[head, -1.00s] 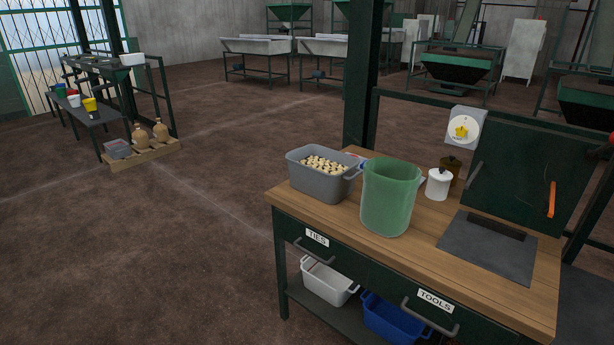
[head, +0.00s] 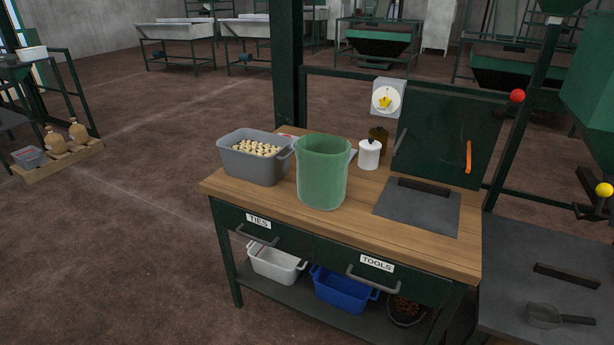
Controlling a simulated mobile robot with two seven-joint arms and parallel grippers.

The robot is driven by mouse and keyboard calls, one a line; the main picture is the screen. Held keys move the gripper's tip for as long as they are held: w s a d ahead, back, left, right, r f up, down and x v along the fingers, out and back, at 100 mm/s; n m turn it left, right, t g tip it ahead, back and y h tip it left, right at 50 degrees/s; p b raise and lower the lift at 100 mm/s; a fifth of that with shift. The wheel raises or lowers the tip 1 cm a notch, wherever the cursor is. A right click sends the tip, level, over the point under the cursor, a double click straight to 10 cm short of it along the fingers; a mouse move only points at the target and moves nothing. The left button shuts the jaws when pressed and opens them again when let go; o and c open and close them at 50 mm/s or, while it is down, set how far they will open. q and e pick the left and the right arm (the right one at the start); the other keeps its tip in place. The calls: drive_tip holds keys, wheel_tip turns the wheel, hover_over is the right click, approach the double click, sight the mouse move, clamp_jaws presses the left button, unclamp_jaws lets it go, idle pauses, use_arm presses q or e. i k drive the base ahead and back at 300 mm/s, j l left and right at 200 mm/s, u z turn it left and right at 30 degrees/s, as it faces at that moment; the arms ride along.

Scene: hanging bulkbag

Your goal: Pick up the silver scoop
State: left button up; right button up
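A grey metallic scoop (head: 543,316) with a dark handle lies on a dark grey low platform (head: 560,258) at the lower right of the head view. Its handle points right. It looks like the silver scoop. Neither of my grippers is in view.
A wooden-topped workbench (head: 233,188) stands left of the platform. It carries a grey tub (head: 240,165) of pale pieces, a green bucket (head: 322,172), a white jar (head: 369,155) and a dark plate (head: 415,210). A dark bar (head: 566,278) lies behind the scoop. Open floor (head: 110,240) spreads left.

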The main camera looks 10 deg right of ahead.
sight(539, 316)
drive_tip(key=z, duration=2)
drive_tip(key=i+l+u, duration=0.1)
drive_tip(key=l, duration=0.25)
drive_tip(key=i+l+u, duration=0.1)
drive_tip(key=i+l, duration=0.2)
drive_tip(key=i+l+u, duration=0.1)
drive_tip(key=l, duration=0.3)
drive_tip(key=i+l+u, duration=0.1)
drive_tip(key=i+l, duration=0.15)
drive_tip(key=i+l+u, duration=0.15)
drive_tip(key=l, duration=0.35)
drive_tip(key=i+l+u, duration=0.1)
drive_tip(key=l, duration=0.3)
